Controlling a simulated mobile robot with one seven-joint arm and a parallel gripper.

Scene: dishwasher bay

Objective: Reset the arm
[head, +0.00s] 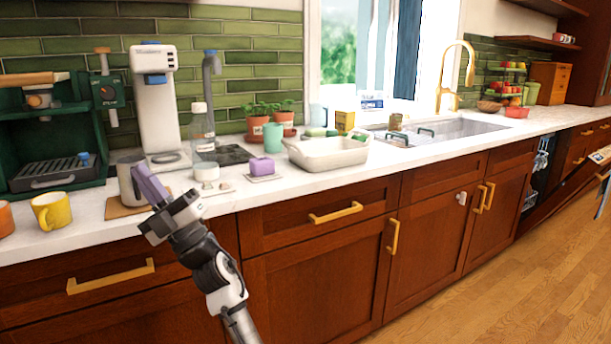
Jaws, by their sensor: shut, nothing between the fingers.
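My gripper (150,184) is at the lower left of the head view, on the end of my raised grey and white arm. Its purple fingers are together with nothing between them. It is in front of the counter edge and overlaps a metal pitcher (127,170) in the picture. I cannot tell whether the two touch. The pitcher stands on a brown mat and is partly hidden behind the fingers.
Gold drawer handles (336,213) stick out. The dishwasher door (570,190) hangs open at right. Wooden floor (500,290) is clear.

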